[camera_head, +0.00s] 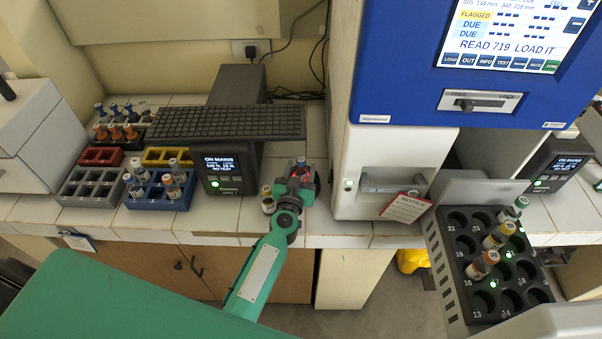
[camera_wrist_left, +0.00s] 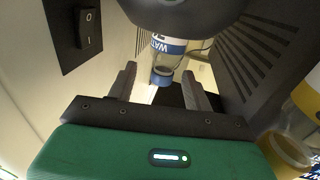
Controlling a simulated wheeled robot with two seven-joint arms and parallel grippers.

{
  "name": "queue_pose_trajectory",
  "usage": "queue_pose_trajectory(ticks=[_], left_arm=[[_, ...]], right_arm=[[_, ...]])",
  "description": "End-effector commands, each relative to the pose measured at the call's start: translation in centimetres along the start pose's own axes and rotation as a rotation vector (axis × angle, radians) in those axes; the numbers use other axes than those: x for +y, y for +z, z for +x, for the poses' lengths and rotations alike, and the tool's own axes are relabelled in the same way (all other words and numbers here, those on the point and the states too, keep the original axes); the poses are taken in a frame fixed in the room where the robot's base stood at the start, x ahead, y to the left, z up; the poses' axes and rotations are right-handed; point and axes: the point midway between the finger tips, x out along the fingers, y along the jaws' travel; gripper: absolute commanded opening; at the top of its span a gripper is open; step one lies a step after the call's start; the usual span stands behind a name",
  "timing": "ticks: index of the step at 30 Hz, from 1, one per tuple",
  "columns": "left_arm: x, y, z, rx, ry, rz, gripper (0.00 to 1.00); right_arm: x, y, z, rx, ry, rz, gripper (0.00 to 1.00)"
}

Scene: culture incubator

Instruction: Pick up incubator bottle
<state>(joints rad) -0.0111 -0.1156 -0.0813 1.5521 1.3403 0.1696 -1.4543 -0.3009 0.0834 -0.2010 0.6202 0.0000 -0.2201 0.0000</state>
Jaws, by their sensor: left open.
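A bottle with a blue cap (camera_head: 301,163) stands on the tiled bench beside the dark display unit. In the left wrist view the bottle (camera_wrist_left: 164,46) shows a white label with a blue band, and its end lies in line with the gap between my fingers. My left gripper (camera_head: 297,184) is open around or just in front of it; the fingers (camera_wrist_left: 158,83) do not visibly press on it. A yellow-capped bottle (camera_head: 267,200) stands just left of the gripper and shows at the right edge of the wrist view (camera_wrist_left: 306,101). My right gripper is not in view.
A display unit (camera_head: 222,172) stands left of the gripper, the white and blue incubator (camera_head: 392,150) right. Its pulled-out rack (camera_head: 483,272) holds three bottles and several empty holes. Left are a blue rack (camera_head: 160,200), a grey rack (camera_head: 88,188) and a keyboard (camera_head: 225,121).

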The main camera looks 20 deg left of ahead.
Motion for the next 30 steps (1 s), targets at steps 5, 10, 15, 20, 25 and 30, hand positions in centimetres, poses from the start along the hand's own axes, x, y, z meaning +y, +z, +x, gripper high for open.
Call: queue_pose_trajectory(ticks=[5, 10, 15, 20, 25, 30], left_arm=[[-0.4, -0.2, 2.5, 0.003, 0.001, 0.003, 0.51], [-0.4, -0.1, 4.3, 0.001, 0.001, 0.0, 0.51], [-0.4, -0.1, 4.8, 0.001, 0.0, 0.001, 0.51], [-0.4, -0.1, 4.8, 0.001, 0.0, 0.0, 0.51], [-0.4, -0.1, 4.8, 0.001, 0.0, 0.0, 0.18], [-0.4, -0.1, 4.8, 0.001, 0.0, 0.0, 0.0]], right_arm=[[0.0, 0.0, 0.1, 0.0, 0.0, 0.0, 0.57], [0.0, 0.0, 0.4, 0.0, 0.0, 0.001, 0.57], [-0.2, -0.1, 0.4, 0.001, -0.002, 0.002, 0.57], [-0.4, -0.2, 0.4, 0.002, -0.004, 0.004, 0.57], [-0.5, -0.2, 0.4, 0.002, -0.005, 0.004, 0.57], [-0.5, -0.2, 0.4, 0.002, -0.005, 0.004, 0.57]])
